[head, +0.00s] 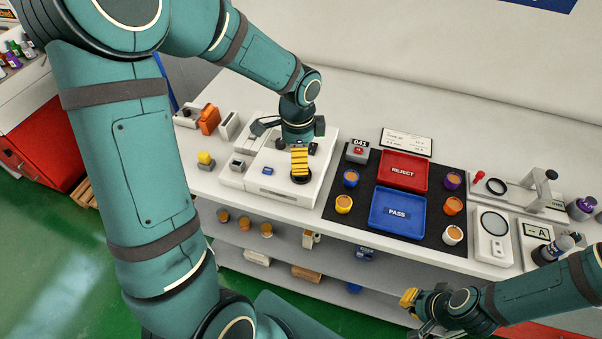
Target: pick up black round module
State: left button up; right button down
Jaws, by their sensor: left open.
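My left gripper (299,164) hangs over the white fixture plate (268,196), its yellow pads pointing down. It is open. A dark round piece (300,180), which looks like the black round module, sits on the plate directly below the pads. The pads hide most of it, and I cannot tell whether they touch it. My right gripper (410,299) is low at the front, off the table's edge; its yellow pads show, but not how far apart they are.
Right of the plate, a black mat holds a red REJECT tray (404,157), a blue PASS tray (372,222) and several coloured jars. A white scale (480,247) stands further right. A small blue block (270,174) lies left of my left gripper.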

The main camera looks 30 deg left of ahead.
pick_arm(q)
notch_tip(320, 180, down, 5)
jog(key=shift+d+f+b, duration=0.1)
jog(key=shift+b, duration=0.6)
jog(key=c, duration=1.2)
